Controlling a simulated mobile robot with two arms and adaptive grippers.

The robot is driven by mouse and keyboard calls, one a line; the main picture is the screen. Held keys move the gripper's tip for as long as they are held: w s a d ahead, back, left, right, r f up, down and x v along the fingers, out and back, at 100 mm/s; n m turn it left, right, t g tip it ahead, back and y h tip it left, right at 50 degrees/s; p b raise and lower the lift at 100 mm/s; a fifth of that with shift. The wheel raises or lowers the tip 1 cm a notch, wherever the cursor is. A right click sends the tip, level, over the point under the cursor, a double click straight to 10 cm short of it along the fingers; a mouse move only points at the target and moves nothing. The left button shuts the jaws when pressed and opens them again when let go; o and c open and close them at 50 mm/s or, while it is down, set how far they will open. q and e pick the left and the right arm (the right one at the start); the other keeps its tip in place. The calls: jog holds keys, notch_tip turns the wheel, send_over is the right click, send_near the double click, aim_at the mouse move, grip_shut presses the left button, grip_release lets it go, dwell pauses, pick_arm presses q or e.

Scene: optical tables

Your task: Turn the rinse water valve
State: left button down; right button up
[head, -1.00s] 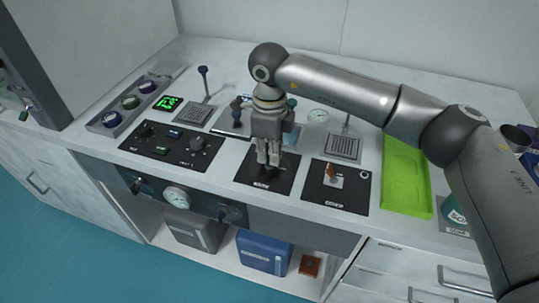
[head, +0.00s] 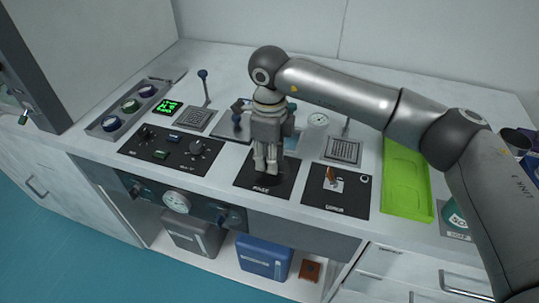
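The black valve panel (head: 244,181), its white label too blurred to read surely as rinse, lies near the counter's front edge in the head view. My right gripper (head: 266,173) points straight down over the middle of this panel. Its two fingers are close together, with the tips at or just above the panel. The valve's handle is hidden behind the fingers, so I cannot tell whether they grip it.
A second black panel with an orange lever (head: 331,175) lies just right. A black knob panel (head: 172,148) lies left. A green tray (head: 405,205), a drain grate (head: 342,149) and a lit green display (head: 168,106) are also on the counter. A pressure gauge (head: 176,201) is on the front.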

jog(key=shift+r, duration=0.1)
notch_tip(320, 180, up, 12)
dwell(0.5)
jog(key=shift+f, duration=0.2)
